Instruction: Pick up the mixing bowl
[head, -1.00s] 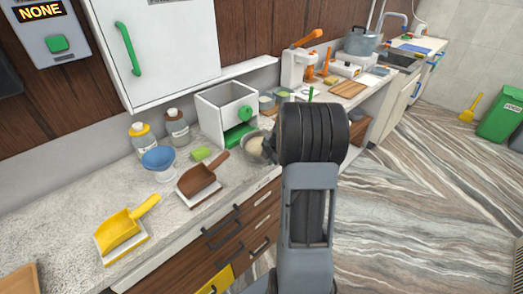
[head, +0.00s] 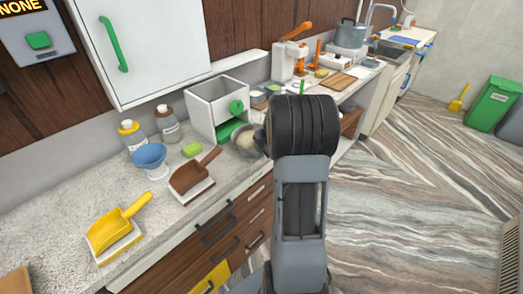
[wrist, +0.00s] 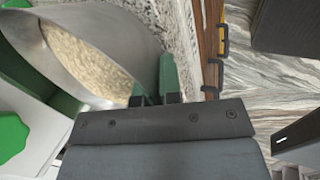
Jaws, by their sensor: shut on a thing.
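The mixing bowl (head: 246,152) is a grey metal bowl with pale, grainy contents. In the head view it is at the counter's front edge, partly behind my arm. In the wrist view the bowl (wrist: 118,38) fills the upper left, and its contents show inside. My gripper (wrist: 152,88) has green fingers and is shut on the bowl's rim at the side nearest the wrist. In the head view my own arm hides the gripper. I cannot tell whether the bowl's base touches the counter.
A white dispenser box (head: 205,97) with a green knob stands just behind the bowl. The floor (head: 400,200) at right is open.

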